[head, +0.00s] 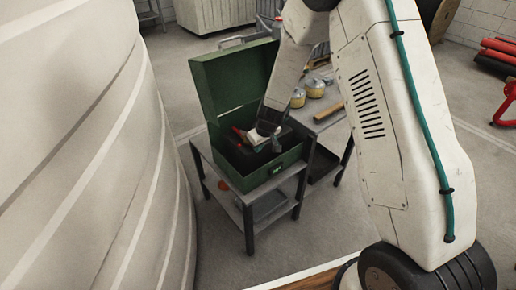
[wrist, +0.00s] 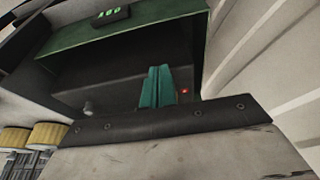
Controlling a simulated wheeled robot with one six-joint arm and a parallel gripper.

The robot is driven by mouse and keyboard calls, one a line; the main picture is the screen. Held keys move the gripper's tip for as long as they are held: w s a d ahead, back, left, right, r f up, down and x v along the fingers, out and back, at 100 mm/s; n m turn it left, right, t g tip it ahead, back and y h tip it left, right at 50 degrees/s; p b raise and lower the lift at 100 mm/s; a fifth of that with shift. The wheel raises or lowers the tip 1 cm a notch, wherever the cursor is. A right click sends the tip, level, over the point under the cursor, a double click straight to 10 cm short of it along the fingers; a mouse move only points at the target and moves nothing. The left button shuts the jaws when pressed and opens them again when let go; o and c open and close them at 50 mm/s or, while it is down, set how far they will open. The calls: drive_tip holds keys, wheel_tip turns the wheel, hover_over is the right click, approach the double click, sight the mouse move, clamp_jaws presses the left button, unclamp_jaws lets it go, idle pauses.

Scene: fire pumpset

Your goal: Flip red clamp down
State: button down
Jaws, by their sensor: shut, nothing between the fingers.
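A green box (head: 265,180) with its lid standing open sits on a small grey table. Inside it, a small red part (head: 239,131) shows near the left, beside my gripper; it may be the red clamp, but its pose is too small to tell. My gripper (head: 276,144) is inside the box opening. In the wrist view my gripper's teal fingers (wrist: 157,86) are together and empty, in front of a dark surface inside the box. A small red spot (wrist: 184,91) shows just right of them. The clamp's full shape is not visible there.
A pale ribbed tank (head: 90,150) stands close on the left. A workbench (head: 325,115) with yellow-banded cans (head: 315,89) and a wooden-handled tool is right of the box. The box lid (head: 235,85) rises behind my gripper. Floor is free in front of the table.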

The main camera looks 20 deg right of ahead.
drive_tip(key=s+d+r, duration=0.3)
drive_tip(key=s+r, duration=0.2)
drive_tip(key=s, duration=0.4)
drive_tip(key=shift+d+r, duration=0.3)
drive_tip(key=shift+d, duration=0.05)
drive_tip(key=s+a+r+m+g+y, duration=0.2)
drive_tip(key=s+a+r+m+g, duration=0.15)
drive_tip(key=s+r, duration=0.6)
drive_tip(key=s+d+r+h, duration=0.1)
drive_tip(key=s+d+r, duration=0.1)
drive_tip(key=s+r, duration=0.7)
drive_tip(key=s+d+r+t+h, duration=0.1)
drive_tip(key=s+d+r+h, duration=0.1)
drive_tip(key=s+r, duration=0.7)
drive_tip(key=shift+s+d+r+m, duration=0.4)
drive_tip(key=shift+s+d, duration=0.25)
drive_tip(key=shift+s, duration=0.55)
